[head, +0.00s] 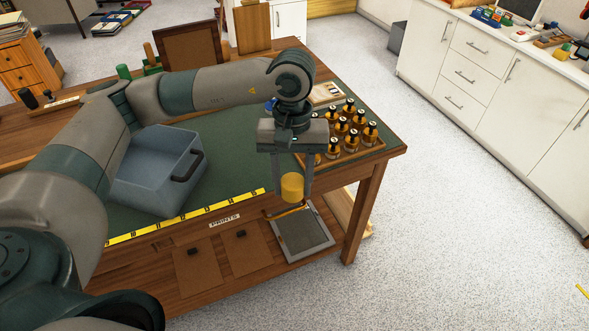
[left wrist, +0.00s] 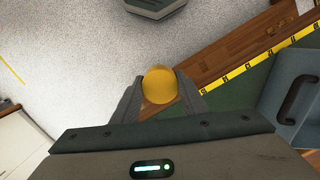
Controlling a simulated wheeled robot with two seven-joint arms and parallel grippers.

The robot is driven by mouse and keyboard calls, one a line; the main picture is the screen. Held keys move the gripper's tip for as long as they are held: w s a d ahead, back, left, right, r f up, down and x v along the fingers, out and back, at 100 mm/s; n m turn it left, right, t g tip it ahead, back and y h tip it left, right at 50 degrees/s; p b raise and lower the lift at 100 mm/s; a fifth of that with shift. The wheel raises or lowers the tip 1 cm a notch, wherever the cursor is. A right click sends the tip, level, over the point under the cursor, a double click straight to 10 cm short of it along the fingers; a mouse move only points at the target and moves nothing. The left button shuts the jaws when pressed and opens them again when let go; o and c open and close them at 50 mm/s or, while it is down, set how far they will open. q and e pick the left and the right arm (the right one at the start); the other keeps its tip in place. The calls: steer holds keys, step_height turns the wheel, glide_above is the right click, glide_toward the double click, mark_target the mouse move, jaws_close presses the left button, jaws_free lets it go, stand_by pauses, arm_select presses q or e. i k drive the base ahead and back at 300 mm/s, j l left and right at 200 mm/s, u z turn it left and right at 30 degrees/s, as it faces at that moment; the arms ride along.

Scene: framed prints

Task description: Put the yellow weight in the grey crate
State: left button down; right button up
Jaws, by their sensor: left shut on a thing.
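My left gripper (head: 292,190) is shut on the yellow weight (head: 292,186), a short yellow cylinder. In the head view it hangs near the table's front right edge. In the left wrist view the yellow weight (left wrist: 160,84) sits between the two fingers (left wrist: 160,90). The grey crate (head: 150,186) stands on the green mat to the left of the gripper, partly covered by my left arm. Its dark handle faces right. The grey crate also shows at the right of the left wrist view (left wrist: 292,70). My right gripper is not in view.
A wooden tray (head: 378,150) of several amber bottles stands right behind the gripper. A yellow ruler strip (head: 180,220) runs along the mat's front edge. A dark framed print (head: 190,47) stands at the back. The mat (head: 225,165) is clear between crate and gripper.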

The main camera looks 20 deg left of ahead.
mark_target(148, 178)
steer(key=k+j+u, duration=0.1)
steer(key=j, duration=0.25)
steer(key=k+j+u, duration=0.1)
steer(key=j, duration=0.3)
steer(key=k+j+u, duration=0.1)
steer(key=j, duration=0.25)
steer(key=j+u, duration=0.2)
steer(key=j, duration=0.55)
